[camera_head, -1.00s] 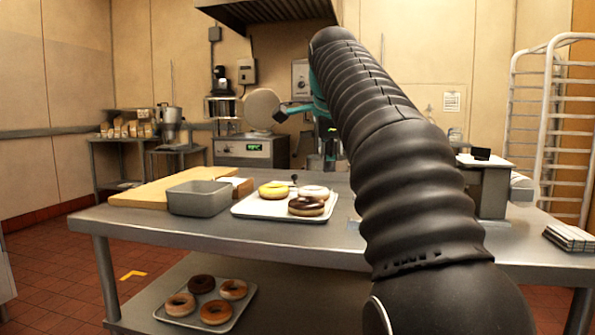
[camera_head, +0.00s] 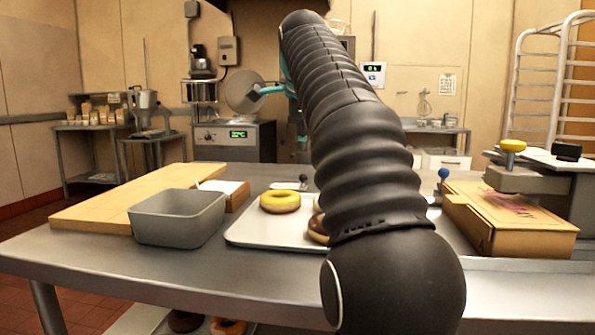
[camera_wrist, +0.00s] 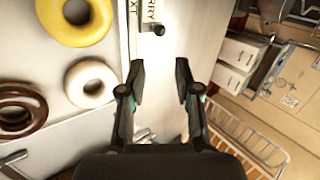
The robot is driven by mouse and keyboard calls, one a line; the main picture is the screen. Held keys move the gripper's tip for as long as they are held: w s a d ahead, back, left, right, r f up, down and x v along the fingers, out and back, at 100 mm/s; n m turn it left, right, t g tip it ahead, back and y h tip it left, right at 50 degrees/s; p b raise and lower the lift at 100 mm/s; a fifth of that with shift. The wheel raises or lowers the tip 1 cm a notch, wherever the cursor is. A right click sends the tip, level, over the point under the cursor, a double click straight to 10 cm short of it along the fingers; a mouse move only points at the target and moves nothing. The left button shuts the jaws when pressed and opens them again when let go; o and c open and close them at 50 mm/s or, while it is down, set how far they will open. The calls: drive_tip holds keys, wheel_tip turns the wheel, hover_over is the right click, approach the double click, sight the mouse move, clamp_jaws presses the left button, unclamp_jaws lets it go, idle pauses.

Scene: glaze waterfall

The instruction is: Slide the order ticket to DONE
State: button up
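A white strip with dark lettering, seemingly the order ticket (camera_wrist: 149,13), lies beside the donut tray at the top of the wrist view. Its text is cut off and only a few letters show. A small black knob (camera_wrist: 158,30) stands at its lower end. In the head view a black knob (camera_head: 303,179) on a white plate (camera_head: 287,186) shows behind the tray, seemingly the same. No DONE mark is readable. My gripper (camera_wrist: 160,70) is open and empty, its fingertips apart and below the knob in the wrist picture. The head view hides it behind my arm.
The tray (camera_head: 250,236) holds several donuts, including a yellow one (camera_head: 280,201). A grey bin (camera_head: 178,218) and a wooden board (camera_head: 80,214) are at left. A box (camera_head: 510,222) and a stand (camera_head: 567,187) are at right. A wire rack (camera_wrist: 258,141) shows lower right in the wrist view.

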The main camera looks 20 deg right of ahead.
sight(303, 175)
drive_tip(key=b+x, duration=0.1)
drive_tip(key=x, duration=1.1)
drive_tip(key=shift+w+d+f+b, duration=0.15)
drive_tip(key=shift+d+f+b, duration=0.05)
drive_tip(key=shift+f+b, duration=0.1)
clamp_jaws()
